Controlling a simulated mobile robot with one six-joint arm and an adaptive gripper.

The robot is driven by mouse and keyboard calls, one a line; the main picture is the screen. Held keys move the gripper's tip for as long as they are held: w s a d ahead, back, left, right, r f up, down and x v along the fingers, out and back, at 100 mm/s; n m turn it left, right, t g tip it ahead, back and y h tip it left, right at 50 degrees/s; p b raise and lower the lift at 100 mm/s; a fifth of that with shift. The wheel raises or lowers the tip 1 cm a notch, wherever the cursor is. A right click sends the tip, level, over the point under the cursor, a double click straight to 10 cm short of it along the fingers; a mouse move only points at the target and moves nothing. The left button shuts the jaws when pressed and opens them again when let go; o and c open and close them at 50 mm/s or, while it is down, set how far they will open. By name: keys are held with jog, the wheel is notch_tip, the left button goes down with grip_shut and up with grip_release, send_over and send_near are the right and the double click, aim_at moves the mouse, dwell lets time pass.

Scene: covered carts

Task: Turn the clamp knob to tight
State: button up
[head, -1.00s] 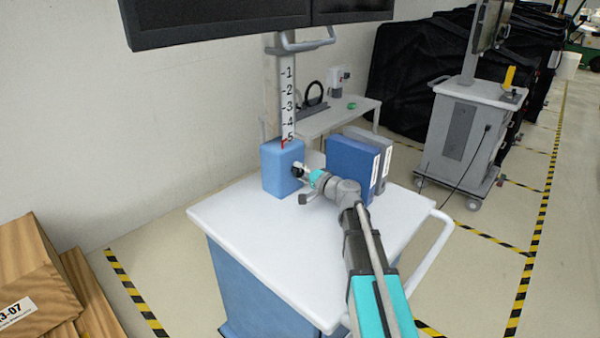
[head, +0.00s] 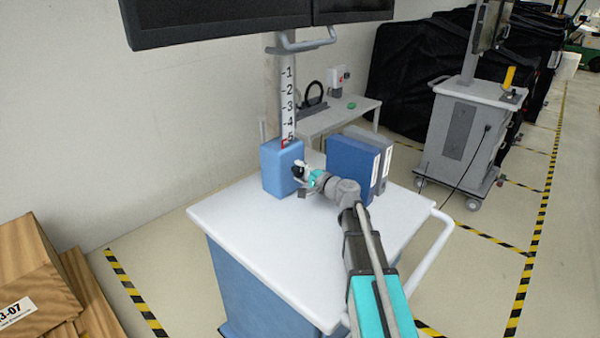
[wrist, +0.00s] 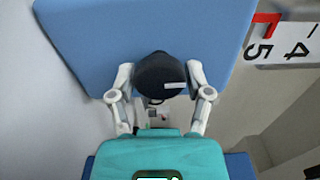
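The clamp knob (wrist: 155,78) is a round black knob with a white mark on its face, on the side of a blue clamp block (head: 278,168). In the wrist view the mark points right. My gripper (wrist: 160,80) has one finger on each side of the knob, and both fingers appear to touch it. In the head view my gripper (head: 301,176) is at the block's right side and mostly hides the knob. The block (wrist: 90,35) fills the top of the wrist view.
The block stands at the back of a white cart top (head: 270,230), at the foot of a numbered scale post (head: 288,95) with a red marker (head: 285,142) near 5. Blue and grey binders (head: 352,165) stand close right of my gripper. A monitor (head: 230,20) hangs above.

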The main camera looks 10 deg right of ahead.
jog(key=shift+o, duration=1.3)
jog(key=shift+s+d, duration=0.1)
jog(key=v, duration=1.2)
jog(key=shift+r, duration=0.1)
